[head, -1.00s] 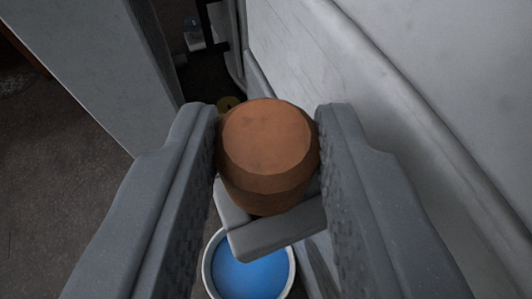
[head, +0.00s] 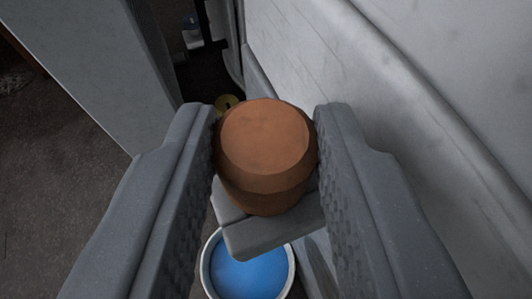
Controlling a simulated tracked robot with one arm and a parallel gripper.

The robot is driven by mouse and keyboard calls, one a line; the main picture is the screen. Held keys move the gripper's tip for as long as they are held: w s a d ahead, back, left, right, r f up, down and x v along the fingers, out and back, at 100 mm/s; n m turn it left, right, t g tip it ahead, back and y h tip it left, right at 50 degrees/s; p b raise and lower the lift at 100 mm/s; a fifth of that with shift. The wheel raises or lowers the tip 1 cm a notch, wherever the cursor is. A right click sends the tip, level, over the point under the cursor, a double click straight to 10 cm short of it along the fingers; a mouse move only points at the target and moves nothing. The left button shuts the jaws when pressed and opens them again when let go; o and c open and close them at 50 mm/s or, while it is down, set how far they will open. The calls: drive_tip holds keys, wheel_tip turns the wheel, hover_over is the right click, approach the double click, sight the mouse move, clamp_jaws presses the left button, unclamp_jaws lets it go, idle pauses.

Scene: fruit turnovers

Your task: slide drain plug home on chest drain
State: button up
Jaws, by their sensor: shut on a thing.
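A brown, rounded plug (head: 264,150) sits between the two grey fingers of my gripper (head: 266,150), which are shut on its sides. A grey block-like ledge (head: 270,228), probably the drain spout on the chest, shows just below the plug in the picture. I cannot tell whether the plug touches it, as the plug hides part of it. The pale grey wall of the chest (head: 350,85) rises to the right of my gripper.
A white-rimmed round container with blue inside (head: 248,275) stands below the ledge. A grey upright panel (head: 95,65) is at the left. Dark floor (head: 50,170) is open at the left.

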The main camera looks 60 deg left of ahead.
drive_tip(key=shift+f, duration=0.2)
drive_tip(key=o, duration=1.1)
drive_tip(key=p+v, duration=0.2)
drive_tip(key=v, duration=1.1)
drive_tip(key=shift+s+d, duration=0.15)
drive_tip(key=shift+d, duration=0.25)
idle(1.2)
